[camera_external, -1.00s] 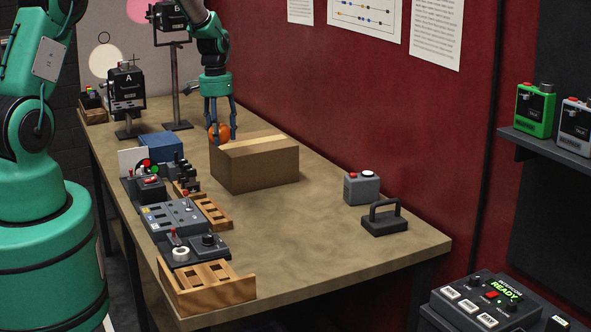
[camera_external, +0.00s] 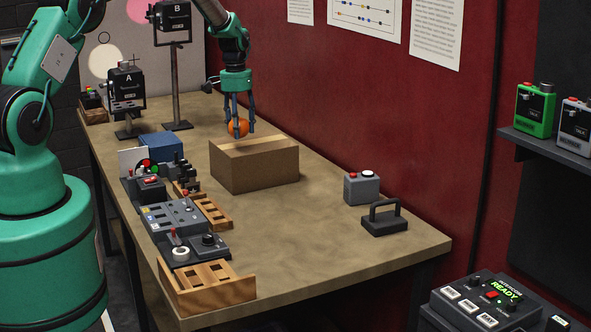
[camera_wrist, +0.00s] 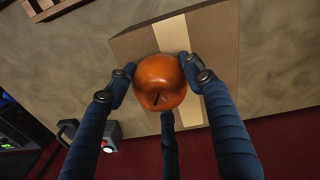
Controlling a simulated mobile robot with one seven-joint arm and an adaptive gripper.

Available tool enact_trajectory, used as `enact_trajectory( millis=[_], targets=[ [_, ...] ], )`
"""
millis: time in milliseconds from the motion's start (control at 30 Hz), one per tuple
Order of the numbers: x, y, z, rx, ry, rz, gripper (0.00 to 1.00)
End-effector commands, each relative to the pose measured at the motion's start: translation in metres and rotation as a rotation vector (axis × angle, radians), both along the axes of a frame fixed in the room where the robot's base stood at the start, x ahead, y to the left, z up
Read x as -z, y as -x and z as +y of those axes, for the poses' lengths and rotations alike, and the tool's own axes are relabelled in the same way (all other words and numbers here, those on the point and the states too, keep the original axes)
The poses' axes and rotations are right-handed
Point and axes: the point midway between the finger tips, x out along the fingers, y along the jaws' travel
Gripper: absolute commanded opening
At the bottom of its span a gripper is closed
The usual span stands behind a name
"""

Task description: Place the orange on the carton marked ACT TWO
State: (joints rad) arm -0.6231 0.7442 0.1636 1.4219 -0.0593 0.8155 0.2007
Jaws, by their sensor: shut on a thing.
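The orange (camera_external: 238,127) is held between the fingers of my gripper (camera_external: 238,125), just over the top of the brown carton (camera_external: 255,167). In the external view the carton stands on the table with a pale tape strip along its top. No marking can be read on its visible sides. In the wrist view the orange (camera_wrist: 160,82) sits between the blue fingers of my gripper (camera_wrist: 163,88), with the carton top (camera_wrist: 215,45) behind it. I cannot tell whether the orange touches the carton.
Control boxes (camera_external: 175,217) and wooden racks (camera_external: 205,288) line the table's near left side. A grey box with buttons (camera_external: 361,188) and a dark handled block (camera_external: 384,218) stand to the right. Stands A (camera_external: 127,90) and B (camera_external: 175,60) are behind. The table's front right is clear.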

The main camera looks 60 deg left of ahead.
Motion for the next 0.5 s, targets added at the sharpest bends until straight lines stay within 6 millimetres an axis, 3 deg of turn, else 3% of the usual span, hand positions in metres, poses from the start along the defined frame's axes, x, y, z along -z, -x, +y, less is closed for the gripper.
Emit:
enact_trajectory(
  millis=[267, 500],
  targets=[
    [0.001, 0.0, 0.0, 0.0, 0.0, 0.001, 0.24],
    [0.021, 0.001, -0.001, -0.001, 0.002, 0.002, 0.24]
  ],
)
